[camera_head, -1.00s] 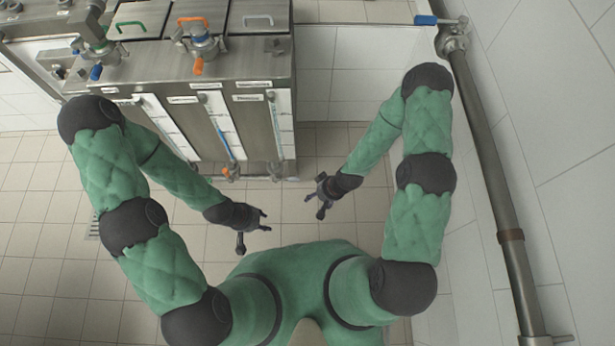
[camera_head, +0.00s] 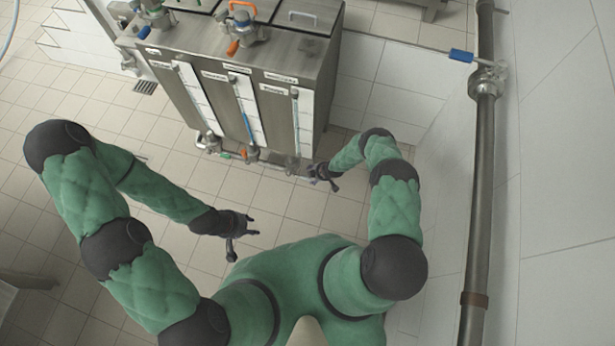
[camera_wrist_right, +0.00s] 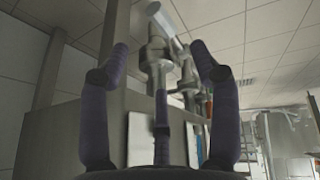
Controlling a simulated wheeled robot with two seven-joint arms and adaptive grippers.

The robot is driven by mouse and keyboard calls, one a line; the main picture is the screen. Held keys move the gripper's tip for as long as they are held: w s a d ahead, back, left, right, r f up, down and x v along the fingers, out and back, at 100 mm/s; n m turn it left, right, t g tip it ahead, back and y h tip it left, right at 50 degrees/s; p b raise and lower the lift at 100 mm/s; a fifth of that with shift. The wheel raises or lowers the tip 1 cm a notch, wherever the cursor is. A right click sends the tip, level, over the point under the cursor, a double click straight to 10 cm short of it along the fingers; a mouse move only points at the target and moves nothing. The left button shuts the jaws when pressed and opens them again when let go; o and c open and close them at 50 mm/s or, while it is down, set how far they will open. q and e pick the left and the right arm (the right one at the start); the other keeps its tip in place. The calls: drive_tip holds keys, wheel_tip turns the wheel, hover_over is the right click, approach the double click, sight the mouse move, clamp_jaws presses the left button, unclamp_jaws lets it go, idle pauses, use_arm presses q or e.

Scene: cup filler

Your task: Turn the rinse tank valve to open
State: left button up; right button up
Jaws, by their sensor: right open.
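The steel tank unit (camera_head: 315,70) stands upper middle in the head view, with labels too small to read. I cannot tell which is the rinse tank's. My right gripper (camera_head: 324,176) is just right of the right valve. In the right wrist view it (camera_wrist_right: 158,62) is open, with a metal valve with a pale handle (camera_wrist_right: 162,22) ahead between its fingers; contact is unclear. My left gripper (camera_head: 240,236) is open and empty over the floor.
A vertical pipe (camera_head: 481,190) with a blue-handled valve (camera_head: 462,56) runs along the right wall. Valves with orange (camera_head: 240,28) parts stand on the tank unit's top. A floor drain (camera_head: 145,87) is at the left. The tiled floor before the unit is free.

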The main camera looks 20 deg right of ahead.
sight(307, 177)
drive_tip(key=b+x, duration=0.7)
drive_tip(key=x, duration=0.1)
drive_tip(key=shift+w+f, duration=0.1)
drive_tip(key=shift+f, duration=0.2)
drive_tip(key=shift+b+x, duration=0.95)
drive_tip(key=shift+b, duration=0.1)
drive_tip(key=shift+w, duration=0.1)
